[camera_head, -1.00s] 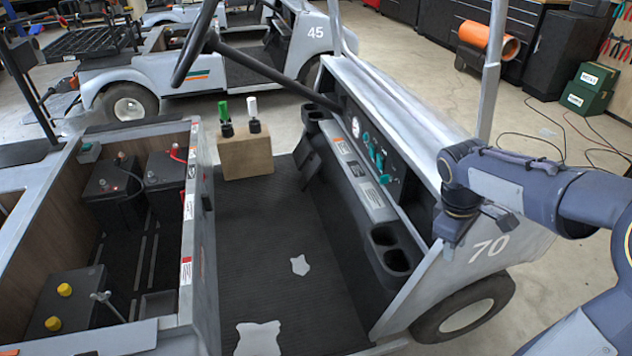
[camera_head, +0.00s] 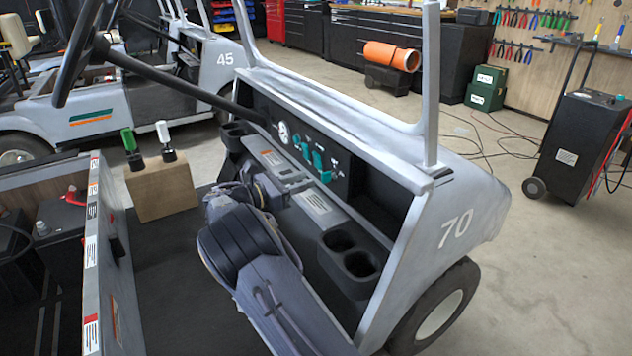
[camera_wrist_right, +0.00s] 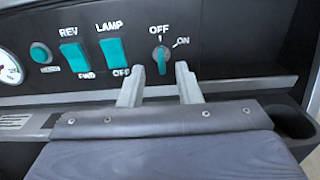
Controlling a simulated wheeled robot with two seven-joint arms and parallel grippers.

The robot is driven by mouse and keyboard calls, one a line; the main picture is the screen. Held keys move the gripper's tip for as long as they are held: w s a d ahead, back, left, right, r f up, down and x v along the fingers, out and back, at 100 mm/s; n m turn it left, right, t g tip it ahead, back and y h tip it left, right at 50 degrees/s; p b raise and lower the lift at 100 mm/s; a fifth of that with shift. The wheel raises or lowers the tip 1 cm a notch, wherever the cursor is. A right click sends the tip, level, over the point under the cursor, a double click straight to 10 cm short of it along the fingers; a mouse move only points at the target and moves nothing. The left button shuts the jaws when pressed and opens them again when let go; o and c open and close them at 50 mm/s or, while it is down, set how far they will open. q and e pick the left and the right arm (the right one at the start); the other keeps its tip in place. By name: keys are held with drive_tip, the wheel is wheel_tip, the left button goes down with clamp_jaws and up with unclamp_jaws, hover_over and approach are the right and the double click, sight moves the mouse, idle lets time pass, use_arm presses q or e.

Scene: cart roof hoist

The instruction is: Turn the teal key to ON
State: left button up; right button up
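The teal key (camera_wrist_right: 161,60) sits on the black dash panel, right of the teal LAMP switch (camera_wrist_right: 115,53). Its grip stands about upright, in line with the OFF label (camera_wrist_right: 159,30); the ON label (camera_wrist_right: 182,42) is up to its right. My right gripper (camera_wrist_right: 159,75) is open, its two grey fingers pointing at the panel. The key shows between the fingertips, and neither finger appears to touch it. In the head view, the right gripper (camera_head: 303,186) is in front of the dash, beside the small teal key (camera_head: 326,177). My left gripper is not in view.
The teal REV/FWD switch (camera_wrist_right: 74,56) and a round teal button (camera_wrist_right: 40,52) are left on the panel. A cup holder (camera_head: 348,254) is below the dash at right. The steering column (camera_head: 180,82) crosses at upper left. A wooden block (camera_head: 162,190) stands on the cart floor.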

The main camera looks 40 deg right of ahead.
sight(322, 175)
drive_tip(key=d, duration=0.2)
drive_tip(key=d+b, duration=0.1)
drive_tip(key=d, duration=0.3)
drive_tip(key=shift+s, duration=0.4)
drive_tip(key=shift+c, duration=0.4)
clamp_jaws()
